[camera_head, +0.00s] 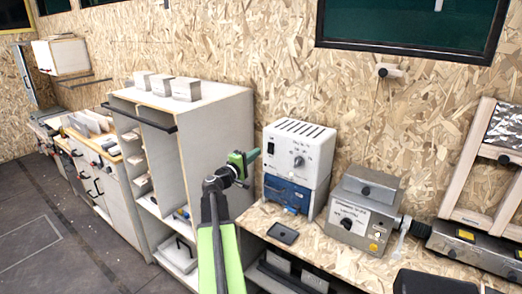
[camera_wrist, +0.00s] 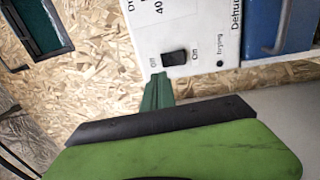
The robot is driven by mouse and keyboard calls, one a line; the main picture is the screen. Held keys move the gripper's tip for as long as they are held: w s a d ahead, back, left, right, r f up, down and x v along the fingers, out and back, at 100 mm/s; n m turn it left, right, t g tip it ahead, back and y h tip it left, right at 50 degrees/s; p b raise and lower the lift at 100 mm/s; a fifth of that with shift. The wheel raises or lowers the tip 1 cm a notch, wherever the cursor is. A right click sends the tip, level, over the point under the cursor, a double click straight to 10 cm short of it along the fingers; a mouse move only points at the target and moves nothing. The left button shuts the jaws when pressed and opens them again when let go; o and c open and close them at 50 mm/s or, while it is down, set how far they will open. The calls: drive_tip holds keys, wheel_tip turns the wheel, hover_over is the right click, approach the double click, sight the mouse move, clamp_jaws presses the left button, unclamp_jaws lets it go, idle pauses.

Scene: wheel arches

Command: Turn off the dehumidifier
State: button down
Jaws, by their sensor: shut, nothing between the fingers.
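The dehumidifier (camera_head: 300,143) is a white box with a slotted top and a round dial, standing on a blue unit at the back of the bench. In the wrist view its white front panel (camera_wrist: 207,20) is turned on its side and partly cut off. A black rocker switch (camera_wrist: 175,57) sits on it between the words "Off" and "On". My gripper (camera_head: 256,154) is green, shut and empty, at the left of the dehumidifier. In the wrist view my gripper's tip (camera_wrist: 158,77) is close to the "Off" side of the switch; contact cannot be told.
The blue unit (camera_head: 288,195) is under the dehumidifier. A grey instrument (camera_head: 360,210) stands to its right, and a small black tray (camera_head: 283,233) lies in front. A tall grey cabinet (camera_head: 215,135) is on the left. A dark-framed window (camera_head: 410,28) is above.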

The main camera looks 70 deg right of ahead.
drive_tip(key=v, duration=0.6)
drive_tip(key=shift+a+r+p, duration=0.3)
drive_tip(key=shift+a+r, duration=0.05)
drive_tip(key=shift+r, duration=0.3)
